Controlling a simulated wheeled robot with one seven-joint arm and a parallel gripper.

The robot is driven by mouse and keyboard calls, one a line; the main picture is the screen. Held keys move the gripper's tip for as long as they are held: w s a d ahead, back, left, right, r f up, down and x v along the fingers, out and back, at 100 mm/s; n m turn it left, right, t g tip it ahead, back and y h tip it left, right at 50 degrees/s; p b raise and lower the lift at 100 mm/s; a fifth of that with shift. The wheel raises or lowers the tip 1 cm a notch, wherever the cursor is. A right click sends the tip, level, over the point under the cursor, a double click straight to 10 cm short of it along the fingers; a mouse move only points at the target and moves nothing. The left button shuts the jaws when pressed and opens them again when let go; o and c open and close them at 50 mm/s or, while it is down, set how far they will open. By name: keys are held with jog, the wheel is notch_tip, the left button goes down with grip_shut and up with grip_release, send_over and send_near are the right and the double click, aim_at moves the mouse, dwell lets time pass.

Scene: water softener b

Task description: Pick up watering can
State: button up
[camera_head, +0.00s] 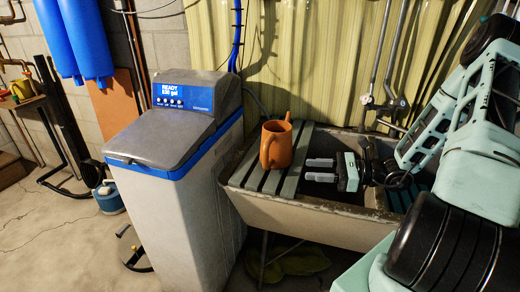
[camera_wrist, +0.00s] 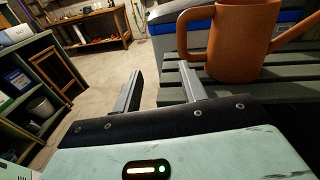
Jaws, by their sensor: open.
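The orange-brown watering can (camera_head: 277,144) stands upright on the dark slatted board over the left part of the sink. In the wrist view the watering can (camera_wrist: 236,45) is at the upper right, with its loop handle on the left and its spout pointing right. My gripper (camera_head: 308,169) is just right of the can in the head view, low over the slats, with its fingers pointing left. In the wrist view my gripper (camera_wrist: 160,92) has its two fingers apart with nothing between them. The fingers are apart from the can.
The sink (camera_head: 300,216) has a slatted board (camera_head: 252,168) over its left side. A grey water softener (camera_head: 180,190) with a blue rim stands close on the left. Faucet pipes (camera_head: 385,100) rise behind the sink. Open concrete floor (camera_head: 50,235) lies at far left.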

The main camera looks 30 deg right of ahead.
jog(key=d+m+t+h, duration=0.2)
jog(key=d+m, duration=0.1)
jog(key=p, duration=0.2)
send_near(265, 157)
jog(key=shift+t, duration=0.3)
jog(key=w, duration=0.1)
jog(key=w+a+f, duration=0.1)
jog(key=w, duration=0.3)
jog(key=shift+a+f, duration=0.2)
jog(key=shift+a, duration=0.1)
jog(key=p+x, duration=0.1)
jog(key=x, duration=0.3)
jog(key=shift+s+a+r+p, duration=0.2)
jog(key=shift+a+r+p, duration=0.05)
jog(key=shift+a+p, duration=0.15)
jog(key=shift+w+a+f, duration=0.15)
jog(key=shift+w+a, duration=0.1)
jog(key=shift+w, duration=0.25)
grip_shut()
